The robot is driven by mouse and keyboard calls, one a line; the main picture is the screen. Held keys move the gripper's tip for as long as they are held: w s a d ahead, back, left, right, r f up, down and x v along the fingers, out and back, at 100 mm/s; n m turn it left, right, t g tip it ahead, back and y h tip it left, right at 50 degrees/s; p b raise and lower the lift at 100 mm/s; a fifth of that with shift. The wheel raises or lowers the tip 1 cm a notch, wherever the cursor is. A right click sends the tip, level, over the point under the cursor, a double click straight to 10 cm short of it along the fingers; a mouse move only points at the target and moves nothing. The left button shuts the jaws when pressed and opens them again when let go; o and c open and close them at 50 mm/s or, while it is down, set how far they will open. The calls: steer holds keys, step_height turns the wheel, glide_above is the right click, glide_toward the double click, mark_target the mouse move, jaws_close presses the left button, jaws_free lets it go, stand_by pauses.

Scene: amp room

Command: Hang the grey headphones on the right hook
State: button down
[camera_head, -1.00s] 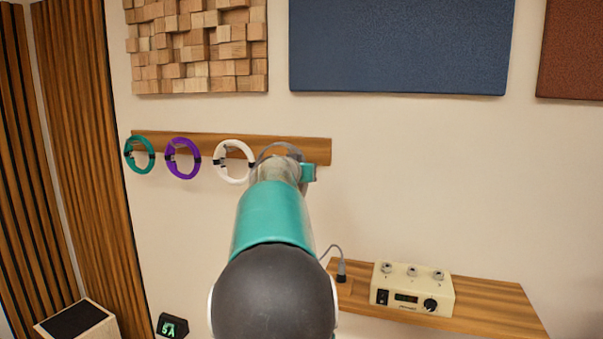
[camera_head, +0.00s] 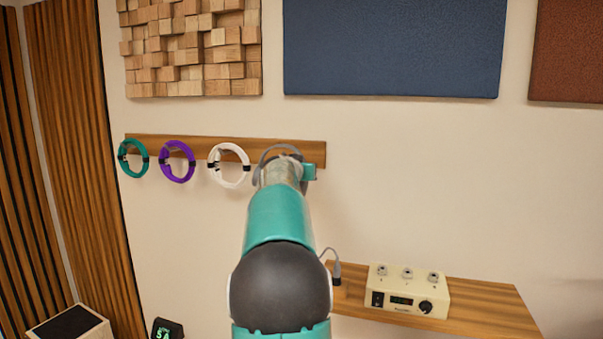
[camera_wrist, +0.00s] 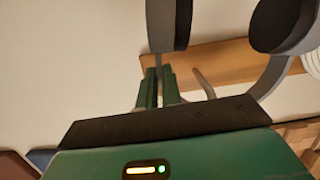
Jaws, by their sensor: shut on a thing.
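The grey headphones (camera_head: 282,149) show in the head view as a grey arc at the right end of the wooden hook rail (camera_head: 318,155), mostly hidden by my arm. In the wrist view the headphones (camera_wrist: 160,22) have two dark ear pads, and their grey band curves round at the right. My gripper (camera_wrist: 158,72) has its green fingers shut on the left side of the headphones. A grey peg, seemingly the right hook (camera_wrist: 204,83), stands out from the rail (camera_wrist: 225,62) just right of the fingers. I cannot tell whether the band rests on it.
Teal (camera_head: 133,158), purple (camera_head: 177,161) and white (camera_head: 229,165) headphones hang along the rail to the left; the white set is close to my gripper. A wooden shelf (camera_head: 480,309) with a cream amplifier (camera_head: 408,291) is below right. The wall right of the rail is bare.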

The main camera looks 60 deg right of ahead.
steer(key=shift+w+d+f, duration=0.1)
steer(key=shift+d+f, duration=0.1)
steer(key=shift+d, duration=0.2)
steer(key=shift+d+f, duration=0.4)
steer(key=shift+f, duration=0.15)
steer(key=shift+d+f, duration=0.1)
steer(key=shift+f, duration=0.3)
steer(key=c, duration=1.5)
jaws_free()
steer(key=shift+f, duration=0.1)
